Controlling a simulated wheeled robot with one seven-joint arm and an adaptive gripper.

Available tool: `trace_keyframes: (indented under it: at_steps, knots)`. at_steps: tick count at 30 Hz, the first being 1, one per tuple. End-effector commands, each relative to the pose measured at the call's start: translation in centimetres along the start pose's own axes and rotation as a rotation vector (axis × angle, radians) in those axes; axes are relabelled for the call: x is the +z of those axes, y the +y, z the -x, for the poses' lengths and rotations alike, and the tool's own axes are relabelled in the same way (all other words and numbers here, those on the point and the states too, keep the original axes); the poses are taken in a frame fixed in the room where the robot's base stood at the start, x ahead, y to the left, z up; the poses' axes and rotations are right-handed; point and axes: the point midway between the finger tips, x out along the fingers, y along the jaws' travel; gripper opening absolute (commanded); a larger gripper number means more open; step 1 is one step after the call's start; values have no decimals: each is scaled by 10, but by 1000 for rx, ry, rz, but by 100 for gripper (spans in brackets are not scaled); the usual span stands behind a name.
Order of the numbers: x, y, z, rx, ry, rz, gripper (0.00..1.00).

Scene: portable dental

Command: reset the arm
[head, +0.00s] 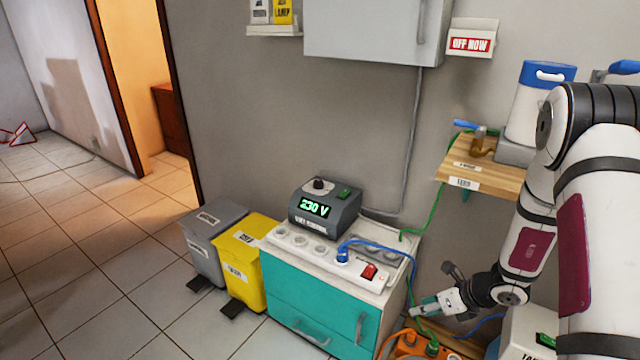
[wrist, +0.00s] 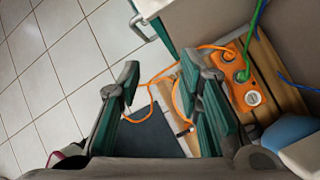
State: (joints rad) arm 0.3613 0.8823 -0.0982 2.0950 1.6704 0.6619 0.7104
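My arm reaches down along the right side of the head view. My gripper (head: 432,308) is in front of the right side of the teal cabinet (head: 315,307), above an orange socket block (head: 408,346). In the wrist view my gripper (wrist: 165,95) shows two fingers with teal pads, spread wide apart. Nothing is between the fingers; the floor, a dark mat and an orange cable show beyond them. The socket block (wrist: 238,80) lies on wooden slats to the right of the fingers, with a green plug in it.
A 230 V unit (head: 325,208) stands on the cabinet, with a blue cable plugged in beside it. Grey (head: 212,240) and yellow (head: 245,262) bins stand left. A wooden shelf (head: 490,178) sits near my arm. Green and blue cables hang near my gripper.

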Motion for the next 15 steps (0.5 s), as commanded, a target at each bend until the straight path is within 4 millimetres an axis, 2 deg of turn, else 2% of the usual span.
trace_keyframes:
  at_steps: [1,6,10,15]
  knots:
    - [24,16,17,24,-25,100,33]
    - [78,76,68,116,-80,447,33]
    - [102,127,109,182,-108,712,33]
    - [111,191,162,267,-121,1055,33]
